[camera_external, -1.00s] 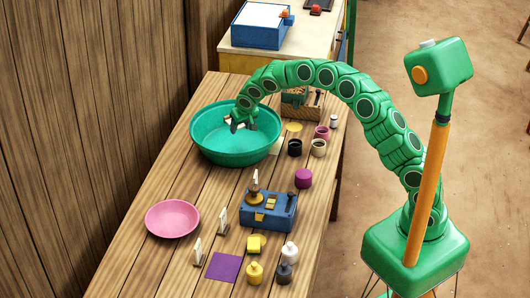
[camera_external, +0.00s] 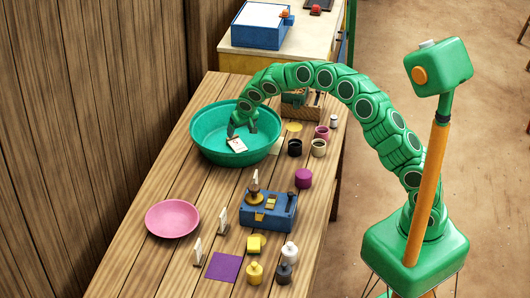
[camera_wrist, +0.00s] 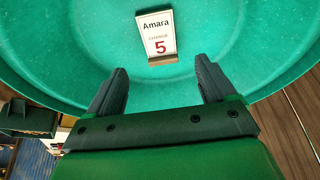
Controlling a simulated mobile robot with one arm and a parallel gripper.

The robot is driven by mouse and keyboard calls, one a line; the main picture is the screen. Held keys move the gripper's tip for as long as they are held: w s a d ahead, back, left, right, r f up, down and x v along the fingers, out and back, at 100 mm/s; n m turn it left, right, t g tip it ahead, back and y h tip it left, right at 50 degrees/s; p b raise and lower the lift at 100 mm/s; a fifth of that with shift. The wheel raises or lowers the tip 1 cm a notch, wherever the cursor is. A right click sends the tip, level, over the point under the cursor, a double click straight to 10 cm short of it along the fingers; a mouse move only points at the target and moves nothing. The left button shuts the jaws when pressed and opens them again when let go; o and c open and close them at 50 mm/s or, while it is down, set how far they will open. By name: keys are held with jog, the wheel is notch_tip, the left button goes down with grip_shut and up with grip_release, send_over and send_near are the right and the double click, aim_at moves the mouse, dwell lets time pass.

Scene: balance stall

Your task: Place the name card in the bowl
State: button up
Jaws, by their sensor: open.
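The name card (camera_external: 236,145) is white and lies inside the large teal bowl (camera_external: 266,149). In the wrist view the card (camera_wrist: 157,30) reads "Amara" with a red 5 and has a small brown foot at its lower edge; the bowl (camera_wrist: 60,55) surrounds it. My gripper (camera_external: 241,130) reaches down into the bowl, just above and behind the card. In the wrist view my gripper (camera_wrist: 160,88) has its two dark fingers wide apart, with nothing between them. The card is beyond the fingertips and apart from them.
A pink bowl (camera_external: 172,219) and white cards (camera_external: 222,222) stand nearer on the table. A blue scale box (camera_external: 270,210), a purple mat (camera_external: 224,267), and several weights are in front. Cups (camera_external: 319,148) and a wooden rack (camera_external: 302,112) stand right of the teal bowl.

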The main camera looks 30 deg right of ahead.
dwell(0.4)
notch_tip(320, 180, up, 7)
dwell(0.6)
jog(key=s+d+r+g, duration=0.1)
jog(key=s+d+r, duration=0.35)
jog(key=s, duration=0.35)
jog(key=s+d+r+n+g, duration=0.1)
jog(key=s+d+r, duration=0.4)
jog(key=s, duration=0.4)
jog(key=s+d+r+g, duration=0.1)
jog(key=s+d+r, duration=0.2)
jog(key=s+d, duration=0.45)
jog(key=s+d+g, duration=0.1)
jog(key=s+d, duration=0.2)
jog(key=s, duration=0.8)
jog(key=s+d+f+g, duration=0.1)
jog(key=s+d, duration=0.3)
jog(key=s, duration=0.7)
jog(key=s+d+f+m+g, duration=0.1)
jog(key=s+d, duration=0.2)
jog(key=s, duration=0.8)
jog(key=shift+d, duration=0.3)
